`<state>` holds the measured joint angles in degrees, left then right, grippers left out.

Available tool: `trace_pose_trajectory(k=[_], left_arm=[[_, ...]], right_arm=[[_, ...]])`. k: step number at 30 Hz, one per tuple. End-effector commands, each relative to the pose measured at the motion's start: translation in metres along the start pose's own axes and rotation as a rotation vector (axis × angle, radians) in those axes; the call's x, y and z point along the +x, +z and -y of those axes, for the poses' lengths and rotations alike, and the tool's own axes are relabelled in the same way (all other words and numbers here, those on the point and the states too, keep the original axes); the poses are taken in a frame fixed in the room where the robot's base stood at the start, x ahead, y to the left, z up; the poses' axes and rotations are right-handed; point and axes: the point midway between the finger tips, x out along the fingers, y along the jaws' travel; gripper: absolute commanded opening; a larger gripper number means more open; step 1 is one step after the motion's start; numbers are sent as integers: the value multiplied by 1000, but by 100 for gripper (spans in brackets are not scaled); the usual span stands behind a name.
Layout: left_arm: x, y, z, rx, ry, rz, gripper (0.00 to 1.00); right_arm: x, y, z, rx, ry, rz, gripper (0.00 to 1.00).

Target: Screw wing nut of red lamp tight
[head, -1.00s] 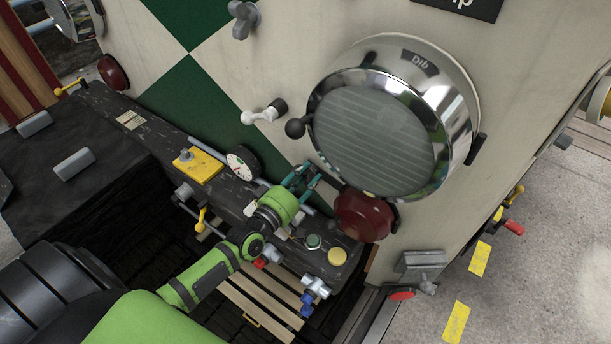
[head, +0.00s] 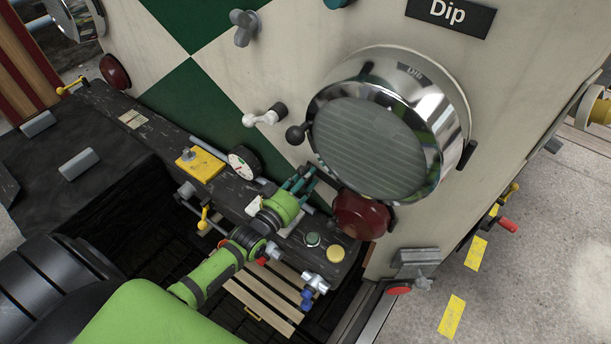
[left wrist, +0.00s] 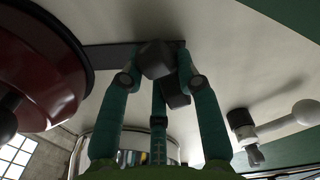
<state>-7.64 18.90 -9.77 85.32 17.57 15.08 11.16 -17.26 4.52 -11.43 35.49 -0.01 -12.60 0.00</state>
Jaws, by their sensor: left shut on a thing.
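The red lamp (head: 361,217) sits on the cream panel, below the large chrome headlamp. It also shows at the left of the left wrist view (left wrist: 40,70). My left gripper (head: 304,177) is at the panel just left of the red lamp. In the left wrist view, the teal fingers of my left gripper (left wrist: 162,78) are closed around a dark wing nut (left wrist: 156,60), with a finger on either side of it. In the head view the wing nut is hidden behind the fingers. My right gripper is not in view.
The chrome headlamp (head: 386,130) with its dark knob (head: 296,134) stands close above my left gripper. A white-handled lever (head: 262,117) is up and left of it. A dark beam below carries a gauge (head: 243,162), a green button (head: 312,239) and a yellow button (head: 336,253).

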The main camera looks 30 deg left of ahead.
Motion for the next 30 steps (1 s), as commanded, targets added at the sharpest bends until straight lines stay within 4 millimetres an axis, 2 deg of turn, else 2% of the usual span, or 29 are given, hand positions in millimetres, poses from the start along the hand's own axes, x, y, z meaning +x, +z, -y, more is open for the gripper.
trace_pose_trajectory(k=[12,28,29,30], left_arm=[[1,-1,1,185,-1,-5,0],[1,-1,1,212,0,-6,0],[1,-1,1,212,0,-6,37],[1,-1,1,212,0,-7,53]], right_arm=[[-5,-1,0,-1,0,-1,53],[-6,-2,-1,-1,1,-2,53],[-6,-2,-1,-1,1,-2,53],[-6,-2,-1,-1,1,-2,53]])
